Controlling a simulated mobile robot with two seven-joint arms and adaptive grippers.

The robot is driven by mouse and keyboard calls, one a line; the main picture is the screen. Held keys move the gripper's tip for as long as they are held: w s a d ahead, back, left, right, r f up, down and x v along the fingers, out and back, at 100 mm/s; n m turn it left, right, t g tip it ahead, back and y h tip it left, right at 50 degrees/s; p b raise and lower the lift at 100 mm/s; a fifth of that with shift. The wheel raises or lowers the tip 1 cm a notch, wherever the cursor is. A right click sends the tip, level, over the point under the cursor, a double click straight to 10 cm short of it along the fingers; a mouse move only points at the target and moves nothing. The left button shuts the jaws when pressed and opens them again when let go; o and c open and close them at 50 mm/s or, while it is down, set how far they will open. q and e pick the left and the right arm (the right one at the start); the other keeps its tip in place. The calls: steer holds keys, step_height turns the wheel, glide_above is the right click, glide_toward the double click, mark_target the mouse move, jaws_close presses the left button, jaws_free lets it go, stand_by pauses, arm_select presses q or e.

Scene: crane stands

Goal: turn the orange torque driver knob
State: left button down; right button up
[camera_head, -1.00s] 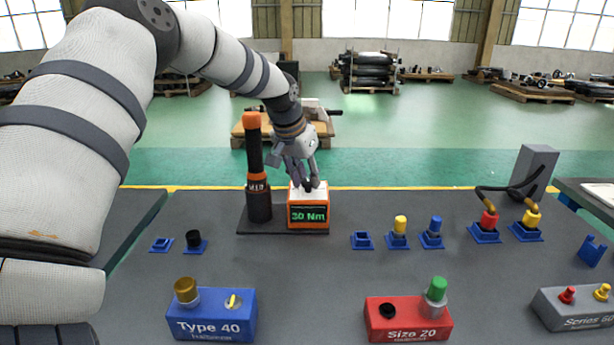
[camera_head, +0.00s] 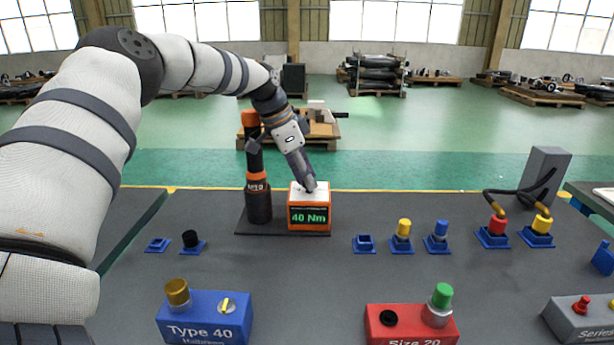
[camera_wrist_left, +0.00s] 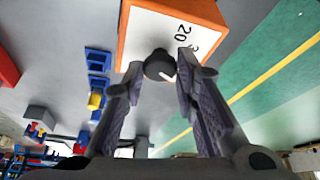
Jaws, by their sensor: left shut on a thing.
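The orange torque driver box (camera_head: 295,223) stands on a dark base plate, and its green display reads 40 Nm. Its white top (camera_wrist_left: 180,28) carries printed numbers in the left wrist view, "20" among them. The dark round knob (camera_wrist_left: 159,66) on that top has a white pointer mark. The black driver with orange bands (camera_head: 256,180) stands upright left of the box. My right gripper is not in view.
A blue Type 40 box (camera_head: 205,318) and a red Size 20 box (camera_head: 400,325) stand at the front. Several blue holders with coloured caps (camera_head: 402,232) stand to the right. A grey post (camera_head: 545,175) with dark cables stands farther right. The table between is clear.

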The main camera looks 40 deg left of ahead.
arm_select(q)
steer(key=shift+f, duration=0.25)
steer(key=c, duration=1.2)
jaws_free()
steer(key=shift+c, duration=0.2)
steer(key=shift+r, duration=0.1)
step_height(320, 180, up, 10)
steer(key=shift+c, duration=0.5)
